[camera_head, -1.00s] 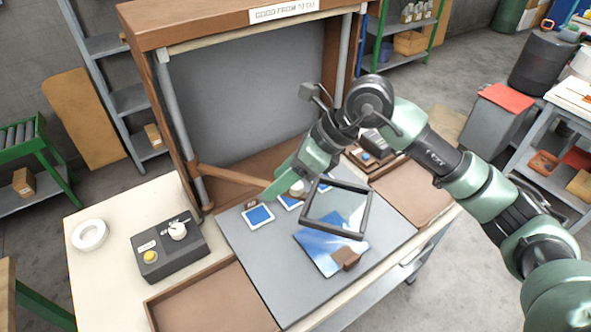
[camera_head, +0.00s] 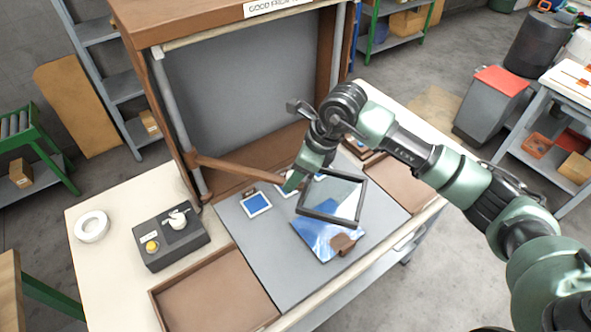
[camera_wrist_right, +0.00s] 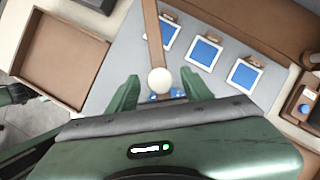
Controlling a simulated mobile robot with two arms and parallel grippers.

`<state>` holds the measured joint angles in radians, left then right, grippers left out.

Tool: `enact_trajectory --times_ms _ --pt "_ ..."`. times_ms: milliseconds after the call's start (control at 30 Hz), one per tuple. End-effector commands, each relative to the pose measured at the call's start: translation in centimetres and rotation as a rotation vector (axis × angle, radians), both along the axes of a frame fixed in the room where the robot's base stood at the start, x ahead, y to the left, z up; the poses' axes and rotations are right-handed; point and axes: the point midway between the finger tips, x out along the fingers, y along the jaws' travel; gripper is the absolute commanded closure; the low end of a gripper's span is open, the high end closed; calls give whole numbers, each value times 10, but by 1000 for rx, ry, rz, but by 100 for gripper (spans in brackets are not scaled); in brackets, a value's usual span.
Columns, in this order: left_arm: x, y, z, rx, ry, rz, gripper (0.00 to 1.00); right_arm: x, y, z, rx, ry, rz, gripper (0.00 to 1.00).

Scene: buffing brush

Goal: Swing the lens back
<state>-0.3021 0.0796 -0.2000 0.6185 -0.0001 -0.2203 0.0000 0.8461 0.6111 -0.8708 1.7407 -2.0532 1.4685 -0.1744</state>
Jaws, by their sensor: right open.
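The lens is a dark square frame with a clear pane (camera_head: 342,198), over the grey work mat in the head view. A brown wooden arm (camera_head: 228,167) runs from the hood's left post toward it. In the right wrist view this arm (camera_wrist_right: 152,35) ends at a white round knob (camera_wrist_right: 159,79). My right gripper (camera_head: 292,186) is at the knob, left of the lens frame. In the wrist view its open fingers (camera_wrist_right: 160,90) stand on either side of the knob, with gaps showing. The knob is hidden in the head view. My left gripper is not in view.
Under the lens lie a blue panel (camera_head: 312,243) and a brown block (camera_head: 343,244). Blue sample cards (camera_head: 256,204) line the mat's back. A control box (camera_head: 170,240), a white tape roll (camera_head: 91,227) and an empty brown tray (camera_head: 215,299) are at left. The hood's wall (camera_head: 250,90) stands behind.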

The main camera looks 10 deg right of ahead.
Motion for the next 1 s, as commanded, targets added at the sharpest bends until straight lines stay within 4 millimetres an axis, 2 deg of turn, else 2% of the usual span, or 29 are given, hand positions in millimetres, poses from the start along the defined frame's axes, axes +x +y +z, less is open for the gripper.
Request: enact_trajectory --times_ms 133,167,333,1000 --pt "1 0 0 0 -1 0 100 0 0 0 0 0 0 50" --pt "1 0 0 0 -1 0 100 0 0 0 0 0 0 53" --pt "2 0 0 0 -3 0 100 0 0 0 0 0 0 100" --pt "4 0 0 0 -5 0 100 0 0 1 1 0 -1 100"
